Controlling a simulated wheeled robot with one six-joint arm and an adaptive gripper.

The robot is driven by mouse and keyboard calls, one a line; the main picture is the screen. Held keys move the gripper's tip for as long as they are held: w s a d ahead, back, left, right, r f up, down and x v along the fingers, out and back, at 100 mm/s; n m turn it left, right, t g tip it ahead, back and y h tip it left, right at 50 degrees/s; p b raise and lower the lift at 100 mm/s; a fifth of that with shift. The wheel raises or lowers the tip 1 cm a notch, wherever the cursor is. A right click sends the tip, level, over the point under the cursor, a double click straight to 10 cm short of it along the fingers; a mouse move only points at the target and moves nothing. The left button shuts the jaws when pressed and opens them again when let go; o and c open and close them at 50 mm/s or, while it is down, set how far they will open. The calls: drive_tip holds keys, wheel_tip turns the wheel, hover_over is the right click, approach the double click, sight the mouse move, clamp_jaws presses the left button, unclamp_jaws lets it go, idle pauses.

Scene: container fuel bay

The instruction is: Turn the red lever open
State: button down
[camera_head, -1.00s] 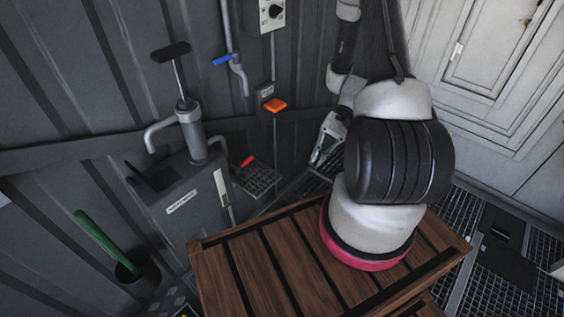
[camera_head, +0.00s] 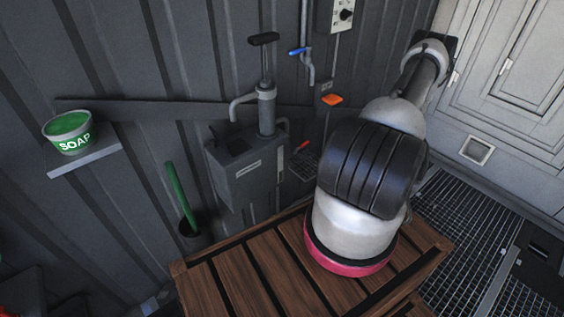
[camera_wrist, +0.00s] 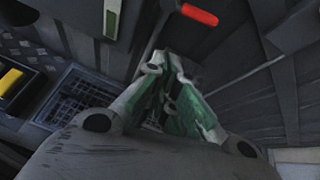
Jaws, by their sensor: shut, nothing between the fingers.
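The red lever (camera_head: 302,146) is a small red handle low on the wall, right of the grey pump tank and above a small grate in the head view. It also shows as a bright red grip at the top edge of the wrist view (camera_wrist: 197,13). My gripper (camera_wrist: 170,68) is shut and empty in the wrist view, its fingers apart from the lever and below it in the picture. In the head view my gripper is hidden behind my arm.
A grey tank with a hand pump (camera_head: 267,105) stands left of the lever. A blue lever (camera_head: 298,51) and an orange handle (camera_head: 332,100) are above it. A wooden slatted crate (camera_head: 235,282) is in front. A soap tub (camera_head: 69,133) sits on a shelf at left.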

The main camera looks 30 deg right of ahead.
drive_tip(key=w+d+f+m+h, duration=0.1)
drive_tip(key=w+f, duration=0.2)
drive_tip(key=w, duration=0.2)
drive_tip(key=w+f+h, duration=0.1)
drive_tip(key=w+f, duration=0.2)
drive_tip(key=w, duration=0.3)
drive_tip(key=shift+w+a+r, duration=0.15)
drive_tip(key=shift+r, duration=2.05)
